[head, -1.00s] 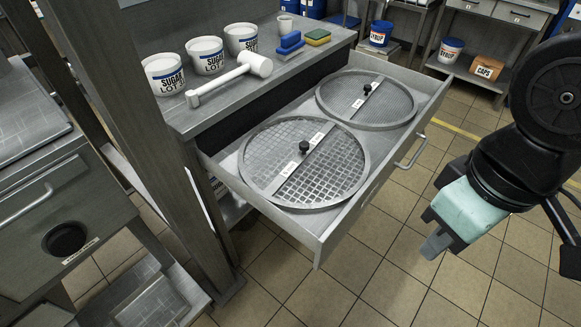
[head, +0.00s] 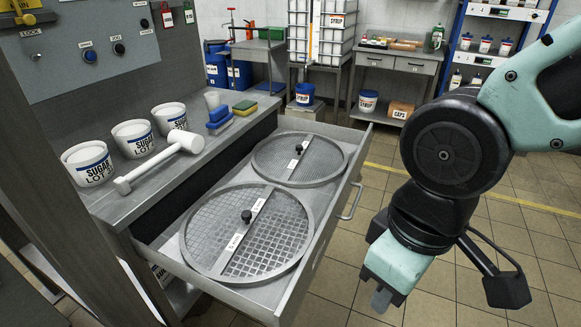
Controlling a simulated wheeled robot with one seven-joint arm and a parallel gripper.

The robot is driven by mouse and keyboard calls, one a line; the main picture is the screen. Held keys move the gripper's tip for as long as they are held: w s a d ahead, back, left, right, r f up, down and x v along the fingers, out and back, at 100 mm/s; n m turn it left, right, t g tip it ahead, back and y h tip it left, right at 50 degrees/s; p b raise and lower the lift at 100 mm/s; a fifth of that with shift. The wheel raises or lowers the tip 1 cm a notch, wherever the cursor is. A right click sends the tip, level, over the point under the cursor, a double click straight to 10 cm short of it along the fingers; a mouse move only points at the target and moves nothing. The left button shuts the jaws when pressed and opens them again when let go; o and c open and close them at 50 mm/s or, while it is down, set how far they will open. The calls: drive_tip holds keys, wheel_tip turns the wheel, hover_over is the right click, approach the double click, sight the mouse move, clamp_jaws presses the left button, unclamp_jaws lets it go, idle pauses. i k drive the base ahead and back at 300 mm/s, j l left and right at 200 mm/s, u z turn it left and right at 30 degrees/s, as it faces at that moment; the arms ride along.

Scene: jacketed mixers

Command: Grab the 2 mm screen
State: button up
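Two round metal screens with bar labels and black knobs lie flat in an open drawer (head: 312,268). The near screen (head: 282,237) has a coarse square mesh. The far screen (head: 322,152) has a finer mesh. Their labels are too small to read surely, so I cannot tell from print which is the 2 mm screen. My gripper (head: 382,299) points down outside the drawer, to the right of the near screen, apart from both screens. It holds nothing that I can see. Its fingers overlap in this view, so their opening is not clear.
The drawer handle (head: 352,201) sticks out on the right. Tiled floor (head: 440,300) is free to the right.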

sight(292, 159)
drive_tip(key=u, duration=0.85)
drive_tip(key=i+l+u, duration=0.15)
drive_tip(key=l+u, duration=0.35)
drive_tip(key=i+l+u, duration=0.1)
drive_tip(key=l+u, duration=0.35)
drive_tip(key=l, duration=0.2)
drive_tip(key=l+u, duration=0.5)
drive_tip(key=l, duration=0.45)
drive_tip(key=k+l+u, duration=0.1)
drive_tip(key=l, duration=0.35)
drive_tip(key=k+l, duration=0.15)
drive_tip(key=l, duration=0.75)
drive_tip(key=k+l+u, duration=0.1)
drive_tip(key=l, duration=0.35)
drive_tip(key=k+l, duration=0.15)
drive_tip(key=l, duration=0.25)
